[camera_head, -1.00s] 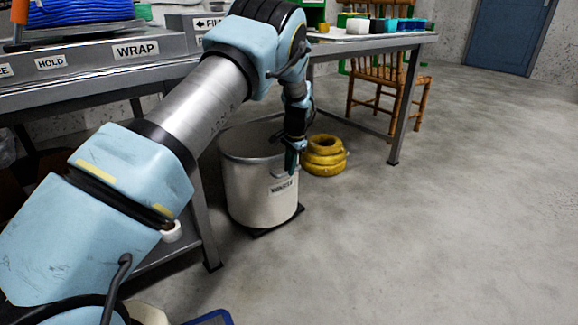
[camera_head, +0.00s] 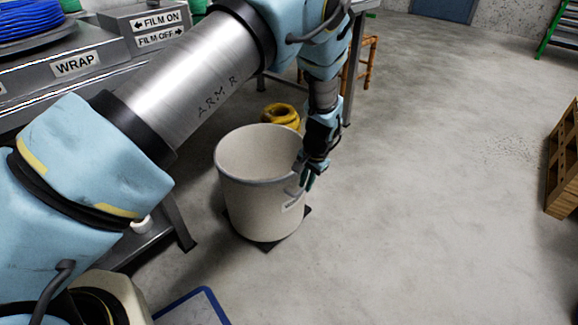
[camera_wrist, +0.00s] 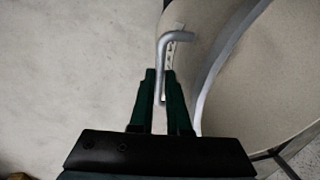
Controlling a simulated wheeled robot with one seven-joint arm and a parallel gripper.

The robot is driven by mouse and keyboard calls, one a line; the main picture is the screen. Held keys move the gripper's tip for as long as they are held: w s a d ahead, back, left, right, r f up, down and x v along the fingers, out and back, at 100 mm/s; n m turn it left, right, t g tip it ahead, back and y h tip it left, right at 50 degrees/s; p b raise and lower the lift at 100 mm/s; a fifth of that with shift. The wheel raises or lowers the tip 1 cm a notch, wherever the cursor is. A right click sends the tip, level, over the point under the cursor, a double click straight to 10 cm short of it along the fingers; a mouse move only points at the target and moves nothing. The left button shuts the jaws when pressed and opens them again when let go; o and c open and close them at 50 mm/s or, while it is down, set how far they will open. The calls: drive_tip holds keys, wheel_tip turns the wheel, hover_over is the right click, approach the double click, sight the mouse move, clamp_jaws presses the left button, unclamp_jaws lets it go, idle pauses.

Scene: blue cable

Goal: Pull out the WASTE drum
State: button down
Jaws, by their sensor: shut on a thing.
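The WASTE drum (camera_head: 250,205) is a pale, open-topped drum with a grey rim, upright on a dark base (camera_head: 264,245) on the floor. The part of its inside that shows looks empty. A bent metal handle (camera_head: 293,190) sticks out from its right side by a pale label. My gripper (camera_head: 308,184) is at this handle, right of the drum. In the wrist view my gripper (camera_wrist: 160,82) has its dark green fingers closed around the grey handle (camera_wrist: 178,37), with the drum wall (camera_wrist: 205,25) just to the right. The label is partly hidden there.
The bench with the WRAP sign (camera_head: 78,64) stands left, its leg (camera_head: 178,225) near the drum. A yellow coil (camera_head: 280,115) lies behind the drum. A blue-edged thing (camera_head: 205,300) is at the bottom. A wooden pallet (camera_head: 565,165) stands far right; floor between is clear.

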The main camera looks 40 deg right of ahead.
drive_tip(key=shift+s+d, duration=0.15)
drive_tip(key=shift+s, duration=0.5)
drive_tip(key=shift+s+d, duration=0.15)
drive_tip(key=shift+s, duration=0.5)
drive_tip(key=c, duration=0.9)
unclamp_jaws()
drive_tip(key=r+p, duration=0.1)
drive_tip(key=r, duration=0.2)
drive_tip(key=s+r+p, duration=0.1)
drive_tip(key=r, duration=0.3)
drive_tip(key=s+r+p, duration=0.1)
drive_tip(key=r, duration=0.2)
drive_tip(key=shift+d+r, duration=0.15)
drive_tip(key=shift+r, duration=0.15)
drive_tip(key=shift+w, duration=0.1)
